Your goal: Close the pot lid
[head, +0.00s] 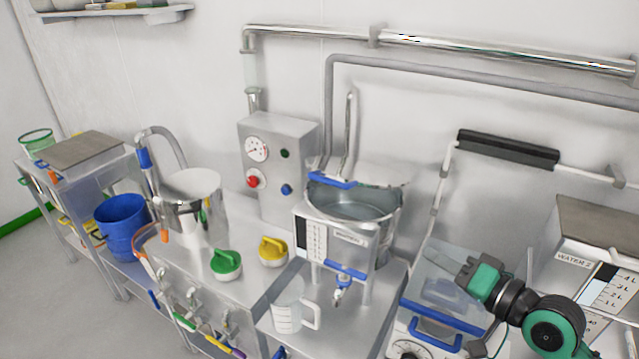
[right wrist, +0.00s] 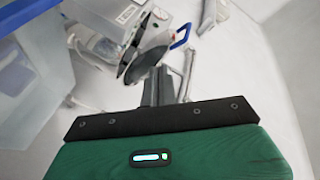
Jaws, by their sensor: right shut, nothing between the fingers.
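The steel pot (head: 352,212) stands in the middle of the head view on a metal bench, with its inside visible from above. Its lid (head: 375,173) is open, raised at the back rim by the wall. A blue handle (head: 332,181) shows at the lid's left end. My right gripper (head: 438,260) is shut and empty, right of the pot and apart from it, over a clear-topped box. In the right wrist view, the closed fingers (right wrist: 160,82) point toward a dark round plate that I cannot identify surely. My left gripper is not in view.
A clear-topped box with a blue handle (head: 445,337) lies below my right gripper. A measuring jug (head: 288,312) stands front left of the pot. Green (head: 226,263) and yellow (head: 272,250) knobs sit on the bench. A gauge box (head: 290,150) and pipes stand behind.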

